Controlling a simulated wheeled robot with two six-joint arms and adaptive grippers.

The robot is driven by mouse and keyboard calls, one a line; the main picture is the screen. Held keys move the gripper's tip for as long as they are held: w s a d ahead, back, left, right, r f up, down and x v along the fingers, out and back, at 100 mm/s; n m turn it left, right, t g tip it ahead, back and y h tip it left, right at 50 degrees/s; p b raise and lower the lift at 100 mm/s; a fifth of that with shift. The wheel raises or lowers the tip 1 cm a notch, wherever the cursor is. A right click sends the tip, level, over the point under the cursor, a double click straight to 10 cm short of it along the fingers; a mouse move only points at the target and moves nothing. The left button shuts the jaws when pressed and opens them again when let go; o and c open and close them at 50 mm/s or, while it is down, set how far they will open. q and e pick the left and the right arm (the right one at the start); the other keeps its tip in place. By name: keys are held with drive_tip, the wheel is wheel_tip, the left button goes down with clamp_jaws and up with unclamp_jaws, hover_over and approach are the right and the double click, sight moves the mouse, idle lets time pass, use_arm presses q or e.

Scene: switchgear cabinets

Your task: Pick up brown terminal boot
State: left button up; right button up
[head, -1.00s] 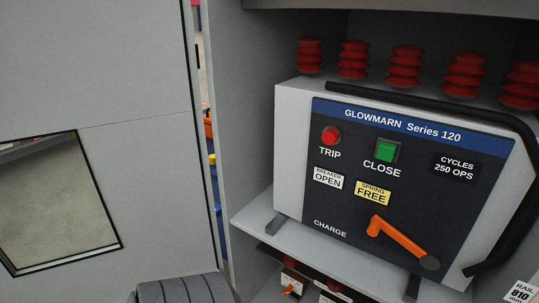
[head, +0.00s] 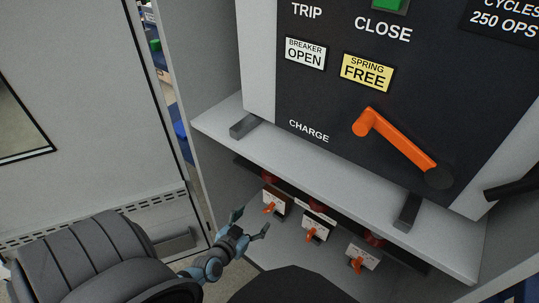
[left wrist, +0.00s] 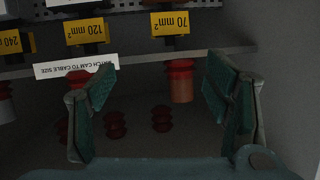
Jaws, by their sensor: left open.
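In the left wrist view, which shows the labels upside down, a brown cylinder that looks like the brown terminal boot (left wrist: 181,90) sits against a red ribbed insulator at the 70 mm² label (left wrist: 170,22). It lies between the fingers in the picture, nearer the right finger, beyond the tips. My left gripper (left wrist: 160,75) is open and empty; in the head view it (head: 250,222) is in front of the bay under the breaker shelf. I cannot make out the boot in the head view. My right gripper is not in view.
The breaker shelf (head: 300,163) overhangs the lower bay. Several units with orange levers, one here (head: 270,207), stand under it. A 120 mm² label (left wrist: 87,31) and a white strip (left wrist: 75,68) are nearby. A cabinet side wall (left wrist: 290,80) is close on the right.

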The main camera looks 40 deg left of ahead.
sight(266, 172)
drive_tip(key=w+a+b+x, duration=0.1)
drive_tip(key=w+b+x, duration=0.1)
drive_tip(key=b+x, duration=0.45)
use_arm(q)
drive_tip(key=w+a+r+t+y, duration=0.1)
drive_tip(key=w+r, duration=0.1)
drive_tip(key=w, duration=0.2)
drive_tip(key=w+a+r+n+t, duration=0.1)
drive_tip(key=w+a+r, duration=0.1)
drive_tip(key=w+r, duration=0.1)
drive_tip(key=w+a+r+n+t+y, duration=0.1)
drive_tip(key=w+a+r, duration=0.1)
drive_tip(key=w, duration=0.4)
drive_tip(key=shift+w+a+r+t+y+b, duration=0.1)
drive_tip(key=shift+r+t+y+b, duration=0.2)
drive_tip(key=shift+b, duration=0.05)
drive_tip(key=b+x, duration=0.2)
drive_tip(key=x, duration=0.3)
drive_tip(key=shift+a+f+b, duration=0.1)
drive_tip(key=shift+f+b, duration=0.2)
drive_tip(key=shift+b, duration=0.1)
drive_tip(key=shift+w+r, duration=0.1)
drive_tip(key=c, duration=1.2)
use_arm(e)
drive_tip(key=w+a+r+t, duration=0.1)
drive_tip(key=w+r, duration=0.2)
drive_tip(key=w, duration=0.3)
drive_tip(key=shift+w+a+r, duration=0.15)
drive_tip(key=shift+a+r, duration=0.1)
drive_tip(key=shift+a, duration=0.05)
